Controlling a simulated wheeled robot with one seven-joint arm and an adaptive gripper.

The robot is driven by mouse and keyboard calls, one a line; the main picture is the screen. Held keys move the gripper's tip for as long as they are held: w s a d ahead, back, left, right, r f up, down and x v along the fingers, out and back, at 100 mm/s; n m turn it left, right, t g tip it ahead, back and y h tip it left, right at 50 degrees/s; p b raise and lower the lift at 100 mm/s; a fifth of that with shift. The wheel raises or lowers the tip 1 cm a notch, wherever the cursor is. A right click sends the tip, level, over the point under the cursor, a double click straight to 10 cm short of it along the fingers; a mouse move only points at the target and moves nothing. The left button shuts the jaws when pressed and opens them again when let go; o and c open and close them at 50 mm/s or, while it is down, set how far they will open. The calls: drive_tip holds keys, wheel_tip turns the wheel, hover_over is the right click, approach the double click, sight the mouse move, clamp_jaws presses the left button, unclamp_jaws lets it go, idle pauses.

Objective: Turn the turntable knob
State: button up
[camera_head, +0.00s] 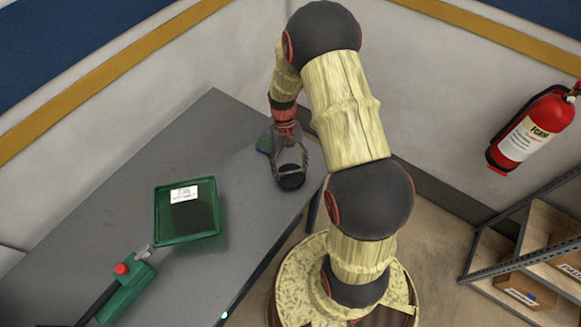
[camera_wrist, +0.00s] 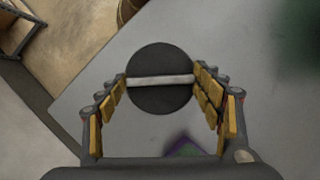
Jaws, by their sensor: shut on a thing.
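The turntable knob is a black round disc (camera_head: 291,183) with a pale straight bar across its top, at the far right part of the grey table. In the wrist view the disc (camera_wrist: 160,101) fills the space between my fingers and the bar (camera_wrist: 160,80) runs from one fingertip to the other. My gripper (camera_head: 290,166) reaches down over it; it also shows in the wrist view (camera_wrist: 160,77). Its fingers are shut on the knob, at the two ends of the bar. The underside of the knob is hidden.
A small green and purple object (camera_head: 265,144) lies beside the knob. A green tray (camera_head: 159,215) with a white label and a green box with a red button (camera_head: 127,279) are on the grey table (camera_head: 110,222). A wall stands behind the table.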

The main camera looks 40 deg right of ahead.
drive_tip(key=shift+n+h, duration=0.3)
drive_tip(key=shift+n, duration=0.3)
drive_tip(key=o, duration=1.2)
drive_tip(key=shift+c, duration=0.2)
drive_tip(key=v, duration=1.2)
drive_tip(key=shift+w, duration=0.1)
